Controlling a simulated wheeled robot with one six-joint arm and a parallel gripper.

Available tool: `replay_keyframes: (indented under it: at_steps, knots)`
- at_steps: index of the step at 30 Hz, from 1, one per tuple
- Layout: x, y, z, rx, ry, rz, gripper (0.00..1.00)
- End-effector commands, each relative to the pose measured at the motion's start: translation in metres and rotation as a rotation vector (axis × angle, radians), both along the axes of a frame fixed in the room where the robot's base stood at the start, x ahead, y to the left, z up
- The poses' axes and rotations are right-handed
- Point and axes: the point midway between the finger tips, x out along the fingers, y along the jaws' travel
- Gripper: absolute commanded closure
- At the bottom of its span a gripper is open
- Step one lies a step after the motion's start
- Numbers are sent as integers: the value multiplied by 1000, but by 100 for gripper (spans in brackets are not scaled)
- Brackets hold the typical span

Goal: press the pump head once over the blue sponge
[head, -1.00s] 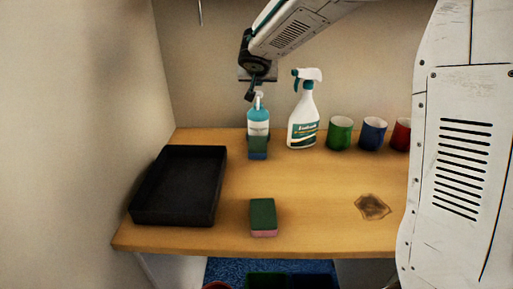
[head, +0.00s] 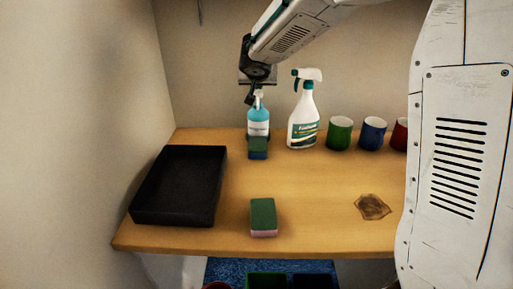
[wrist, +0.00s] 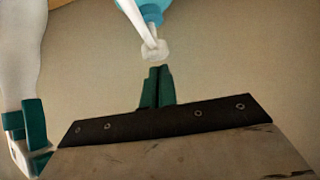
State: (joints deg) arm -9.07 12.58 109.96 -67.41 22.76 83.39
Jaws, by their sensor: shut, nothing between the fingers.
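A blue pump bottle (head: 258,129) with a white label stands upright at the back of the table. Its white pump head (head: 260,94) also shows in the wrist view (wrist: 153,50), with its spout. The blue sponge (head: 258,153), with a green top, lies directly in front of the bottle. My gripper (head: 250,99) is shut and empty beside and slightly in front of the pump head. Its closed fingertips show in the wrist view (wrist: 158,72), close to the spout and pump head. Whether they touch is not clear.
A white spray bottle (head: 303,120) stands close right of the pump bottle. Green (head: 340,134), blue (head: 372,135) and red (head: 401,135) cups follow. A black tray (head: 181,187) lies left, a pink-based sponge (head: 263,218) in front, a brown stain (head: 372,207) right.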

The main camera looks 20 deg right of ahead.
Motion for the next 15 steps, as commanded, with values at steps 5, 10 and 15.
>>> replay_keyframes:
  at_steps: [5,10,15]
  knots:
    - [0,0,-7,0,1,1,100]
    - [-1,0,-13,0,2,1,100]
    - [-1,0,-20,-1,2,1,100]
